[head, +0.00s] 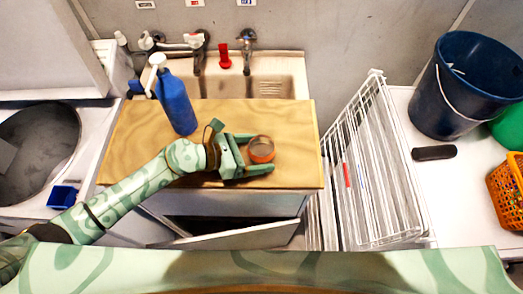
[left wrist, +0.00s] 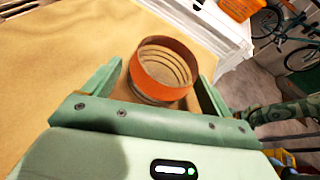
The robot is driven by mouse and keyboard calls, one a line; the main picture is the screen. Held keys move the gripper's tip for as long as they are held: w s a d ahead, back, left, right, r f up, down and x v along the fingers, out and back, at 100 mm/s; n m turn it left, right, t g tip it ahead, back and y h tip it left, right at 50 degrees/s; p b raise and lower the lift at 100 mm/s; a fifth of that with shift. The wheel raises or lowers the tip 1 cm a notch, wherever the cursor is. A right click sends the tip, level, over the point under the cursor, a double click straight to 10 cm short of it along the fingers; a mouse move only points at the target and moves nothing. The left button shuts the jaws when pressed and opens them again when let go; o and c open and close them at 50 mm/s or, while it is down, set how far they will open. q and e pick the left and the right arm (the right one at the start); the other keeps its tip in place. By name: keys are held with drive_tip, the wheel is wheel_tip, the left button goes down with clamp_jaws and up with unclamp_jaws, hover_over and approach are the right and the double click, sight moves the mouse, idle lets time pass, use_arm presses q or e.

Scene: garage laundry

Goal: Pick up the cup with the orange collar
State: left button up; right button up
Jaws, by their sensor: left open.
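The cup with the orange collar (head: 261,149) stands upright on the wooden board (head: 285,120), near its right side. My left gripper (head: 262,155) is open, with one finger on each side of the cup. In the left wrist view the cup (left wrist: 163,72) sits between the two green fingers of the left gripper (left wrist: 160,88). Gaps show between the cup's upper part and the fingers; contact lower down cannot be told. My right gripper is not in view.
A blue spray bottle (head: 175,103) stands on the board left of the cup. Behind is a sink (head: 271,88) with taps. A white wire rack (head: 370,165) stands to the right, then a dark blue bucket (head: 462,85) and an orange basket (head: 507,188). The board's front edge is close to the cup.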

use_arm(q)
drive_tip(key=shift+x, duration=0.85)
drive_tip(key=c, duration=1)
drive_tip(key=shift+r, duration=0.1)
